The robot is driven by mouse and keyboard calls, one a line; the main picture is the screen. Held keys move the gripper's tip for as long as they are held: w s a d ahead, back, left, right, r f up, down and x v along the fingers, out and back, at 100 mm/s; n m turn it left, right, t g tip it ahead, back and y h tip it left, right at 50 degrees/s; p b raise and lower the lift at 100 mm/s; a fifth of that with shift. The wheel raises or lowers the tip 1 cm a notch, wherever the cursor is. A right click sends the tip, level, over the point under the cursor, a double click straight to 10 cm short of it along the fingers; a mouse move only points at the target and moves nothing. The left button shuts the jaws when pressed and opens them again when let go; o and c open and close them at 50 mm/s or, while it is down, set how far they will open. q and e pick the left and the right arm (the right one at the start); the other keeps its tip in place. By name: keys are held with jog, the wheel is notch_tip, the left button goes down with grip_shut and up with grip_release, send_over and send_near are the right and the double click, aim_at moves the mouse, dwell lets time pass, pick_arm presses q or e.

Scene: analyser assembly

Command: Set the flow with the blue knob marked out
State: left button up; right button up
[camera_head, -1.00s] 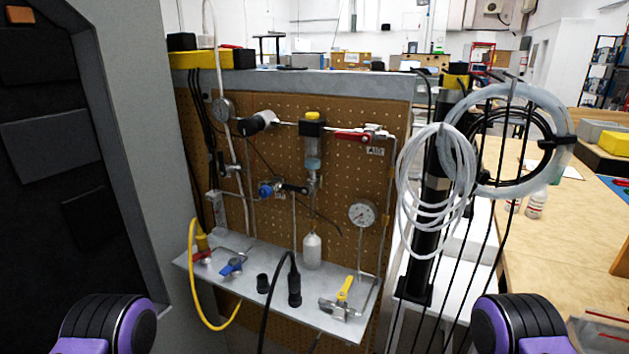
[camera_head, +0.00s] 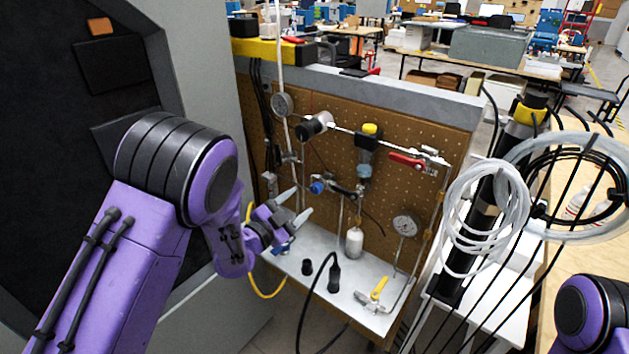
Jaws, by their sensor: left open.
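A blue knob (camera_head: 318,187) sits on a small regulator fitting on the brown pegboard panel (camera_head: 395,200), left of the panel's middle. I cannot make out any marking on it. My left gripper (camera_head: 303,199) is just below and left of the blue knob in the picture. Its two grey fingers are spread apart with nothing between them. The gap in depth between fingers and knob is hard to tell. A blue valve handle (camera_head: 281,249) on the shelf is partly hidden behind the gripper. My right gripper is out of view; only part of my right arm shows at lower right.
A grey shelf (camera_head: 330,276) juts out below, with black fittings and a yellow-handled valve (camera_head: 377,290). A yellow hose (camera_head: 262,287) hangs at its left. A red-handled valve (camera_head: 408,160) and a gauge (camera_head: 404,226) are to the right. Coiled tubing (camera_head: 487,215) hangs beside the panel.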

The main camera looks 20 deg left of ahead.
aim_at(314, 191)
pick_arm(q)
jog(key=p+x, duration=0.2)
jog(key=x, duration=0.5)
jog(key=shift+w+d+f, duration=0.1)
jog(key=shift+w, duration=0.4)
jog(key=c, duration=1.1)
